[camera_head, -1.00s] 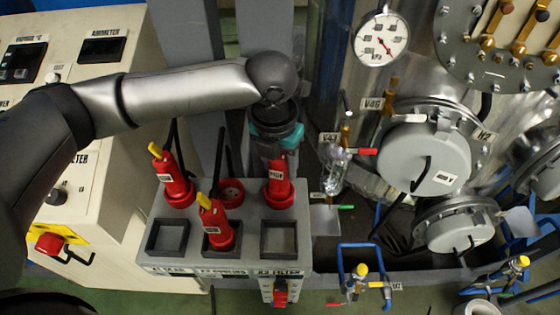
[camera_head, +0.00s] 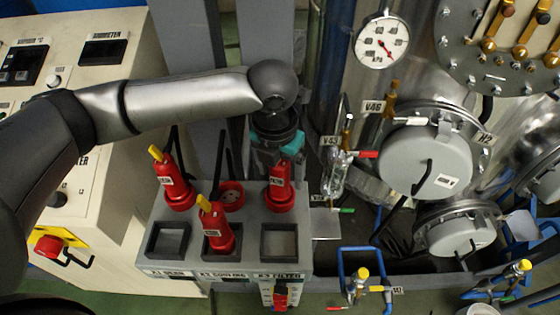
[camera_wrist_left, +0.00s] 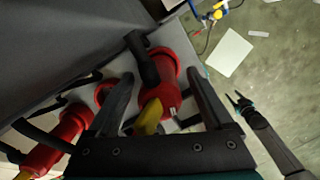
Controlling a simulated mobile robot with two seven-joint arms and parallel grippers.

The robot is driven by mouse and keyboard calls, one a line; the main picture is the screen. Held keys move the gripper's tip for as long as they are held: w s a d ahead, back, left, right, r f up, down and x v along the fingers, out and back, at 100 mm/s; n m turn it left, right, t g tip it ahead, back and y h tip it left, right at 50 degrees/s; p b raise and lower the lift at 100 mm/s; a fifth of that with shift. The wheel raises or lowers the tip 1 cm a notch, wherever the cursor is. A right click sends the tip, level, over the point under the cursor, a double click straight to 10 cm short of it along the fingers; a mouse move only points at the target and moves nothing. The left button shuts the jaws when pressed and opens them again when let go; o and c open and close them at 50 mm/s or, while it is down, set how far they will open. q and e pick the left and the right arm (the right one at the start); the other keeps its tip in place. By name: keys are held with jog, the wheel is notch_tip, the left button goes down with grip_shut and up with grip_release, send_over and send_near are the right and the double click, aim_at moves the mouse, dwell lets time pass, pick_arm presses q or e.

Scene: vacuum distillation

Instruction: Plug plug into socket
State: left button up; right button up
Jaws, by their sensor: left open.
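A grey socket box (camera_head: 192,262) holds three red plugs. The left plug (camera_head: 175,184) and right plug (camera_head: 279,187) stand at the back row. The middle plug (camera_head: 215,226) stands in the front middle square recess. An empty round red socket (camera_head: 231,196) lies between the back plugs. My left gripper (camera_head: 279,170) is at the right plug, pointing down; the wrist hides part of the jaws. In the left wrist view its open fingers (camera_wrist_left: 163,92) are on either side of a red plug (camera_wrist_left: 168,72), with visible gaps. My right gripper (camera_wrist_left: 239,101) shows small there, away from the box.
A cream control cabinet (camera_head: 112,185) with a red emergency button (camera_head: 48,246) stands left. Metal vessels with a grey round cover (camera_head: 424,164) and a glass valve piece (camera_head: 335,175) stand close on the right. Front left recess (camera_head: 167,241) and front right recess (camera_head: 279,241) are empty.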

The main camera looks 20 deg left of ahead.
pick_arm(q)
notch_tip(320, 180, up, 15)
jog(key=s, duration=0.1)
jog(key=shift+s+a+b, duration=0.15)
jog(key=shift+s+b, duration=0.2)
jog(key=shift+s, duration=0.05)
dwell(0.3)
